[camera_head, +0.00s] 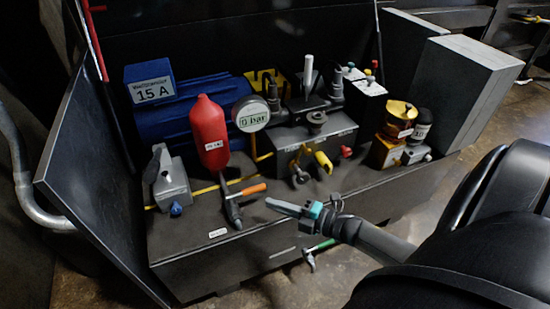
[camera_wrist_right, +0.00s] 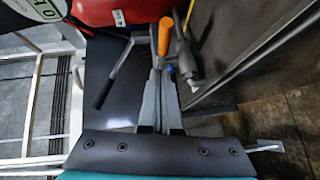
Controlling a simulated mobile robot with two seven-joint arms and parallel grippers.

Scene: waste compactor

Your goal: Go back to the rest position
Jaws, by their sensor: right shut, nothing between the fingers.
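My right gripper (camera_head: 272,204) comes in from the lower right in the head view, over the front edge of the compactor's dark bench top (camera_head: 215,226). Its grey fingers are together and empty; they also show in the right wrist view (camera_wrist_right: 157,85). An orange-handled lever (camera_head: 248,190) is close beyond the fingertips, and its orange grip shows in the wrist view (camera_wrist_right: 165,36). I cannot tell the exact gap between them. My left gripper is in neither view.
A red bottle (camera_head: 209,135), a round gauge (camera_head: 251,114) and a grey valve block (camera_head: 168,183) stand on the bench. A blue motor (camera_head: 165,122) marked 15 A is behind. Grey boxes (camera_head: 470,75) stand at right.

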